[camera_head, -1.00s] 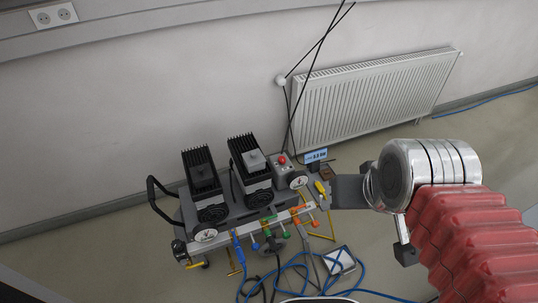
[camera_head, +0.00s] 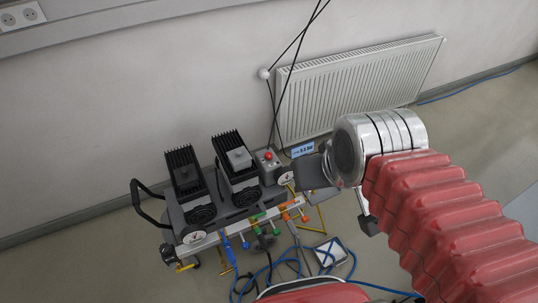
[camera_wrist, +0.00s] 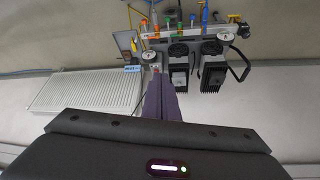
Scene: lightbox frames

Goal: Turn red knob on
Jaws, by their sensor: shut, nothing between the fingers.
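A small red knob (camera_head: 268,156) sits on top of a grey box at the right end of the machine (camera_head: 238,209). In the wrist view a small reddish spot (camera_wrist: 156,68), likely this knob, shows just beyond the fingertips. My gripper (camera_head: 300,172) is shut and empty. In the head view it appears to the right of the knob and slightly lower, apart from it in the picture. In the wrist view my shut fingers (camera_wrist: 158,76) point at the grey box area and cover part of it. I cannot tell whether they touch it.
Two black finned motor units (camera_head: 236,157) stand left of the knob. A blue display (camera_head: 303,149) is close to my gripper. Orange, green and blue valves (camera_head: 285,204) line the front. Blue hoses (camera_head: 290,262) lie on the floor. A radiator (camera_head: 355,90) hangs on the wall behind.

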